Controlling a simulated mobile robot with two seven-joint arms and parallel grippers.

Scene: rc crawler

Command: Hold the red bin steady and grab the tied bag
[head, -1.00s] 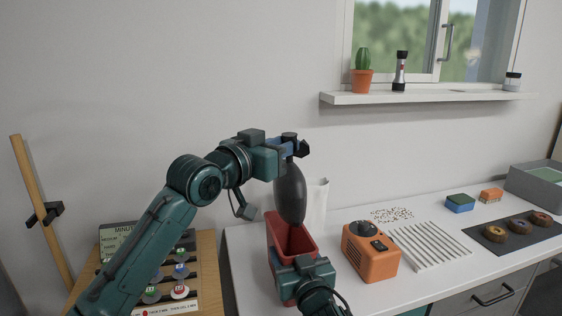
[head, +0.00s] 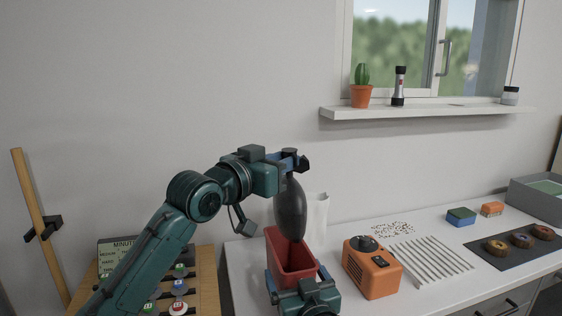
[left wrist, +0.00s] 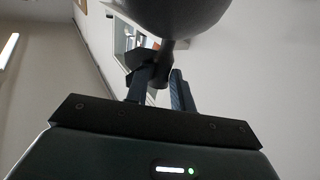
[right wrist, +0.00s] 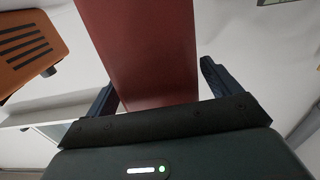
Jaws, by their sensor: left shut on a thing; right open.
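The tied bag (head: 290,212) is dark and full, and hangs upright from my left gripper (head: 293,161). My left gripper is shut on its neck, which also shows in the left wrist view (left wrist: 166,62). The bag's rounded bottom overlaps the opening of the red bin (head: 281,262); I cannot tell if it is just above the rim or slightly inside. My right gripper (head: 296,277) is open at the bin's near side. In the right wrist view, the red bin (right wrist: 140,50) lies between the open fingers, with gaps on both sides.
An orange appliance (head: 373,268) stands close right of the bin. A white bag-like item (head: 316,216) stands behind it. A wooden stand (head: 208,265) is at left.

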